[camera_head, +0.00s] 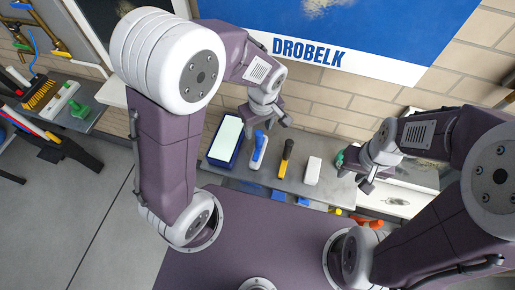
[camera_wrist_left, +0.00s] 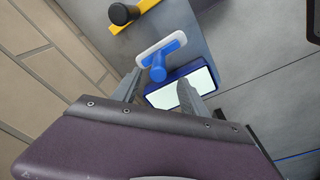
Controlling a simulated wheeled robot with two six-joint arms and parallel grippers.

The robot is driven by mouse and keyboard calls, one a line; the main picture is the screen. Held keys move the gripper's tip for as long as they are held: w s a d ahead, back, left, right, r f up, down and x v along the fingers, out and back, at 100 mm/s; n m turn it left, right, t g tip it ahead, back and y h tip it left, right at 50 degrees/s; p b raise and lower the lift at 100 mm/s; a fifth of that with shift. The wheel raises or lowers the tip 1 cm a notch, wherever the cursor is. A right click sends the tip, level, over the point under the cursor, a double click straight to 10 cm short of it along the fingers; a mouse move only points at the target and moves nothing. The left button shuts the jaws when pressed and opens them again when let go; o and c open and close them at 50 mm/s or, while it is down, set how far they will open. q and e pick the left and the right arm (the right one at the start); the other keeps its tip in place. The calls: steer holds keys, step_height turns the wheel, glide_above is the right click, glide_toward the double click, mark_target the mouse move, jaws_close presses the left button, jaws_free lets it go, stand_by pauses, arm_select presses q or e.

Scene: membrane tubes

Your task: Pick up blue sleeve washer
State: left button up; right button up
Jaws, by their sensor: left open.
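The blue sleeve washer (camera_head: 258,150), a white bar with a blue handle, lies on the grey ledge between a blue tray and a black-and-yellow tool. It also shows in the left wrist view (camera_wrist_left: 160,57), beyond the fingers, with the blue handle facing the camera. My left gripper (camera_head: 265,118) is open and empty above the ledge, near the washer and apart from it. Its two fingers (camera_wrist_left: 160,92) show in the left wrist view. My right gripper (camera_head: 357,180) is at the right end of the ledge; its jaw opening is unclear.
The blue tray (camera_head: 209,157) with a pale inside stands left of the washer. The black-and-yellow tool (camera_head: 286,158) and a white block (camera_head: 313,170) are to its right. A green object (camera_head: 340,158) is beside my right gripper. A brick wall (camera_head: 318,125) rises behind.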

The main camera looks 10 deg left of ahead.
mark_target(258, 133)
arm_select(q)
step_height(258, 133, down, 3)
steer(key=shift+w+f, duration=0.1)
steer(key=shift+w, duration=0.05)
step_height(258, 133, down, 4)
steer(key=shift+w+a+f, duration=0.1)
steer(key=shift+a+f, duration=0.05)
steer(key=shift+f, duration=0.05)
steer(key=shift+w+f, duration=0.2)
steer(key=shift+f, duration=0.2)
steer(key=shift+s+r, duration=0.1)
jaws_close()
stand_by(0.9)
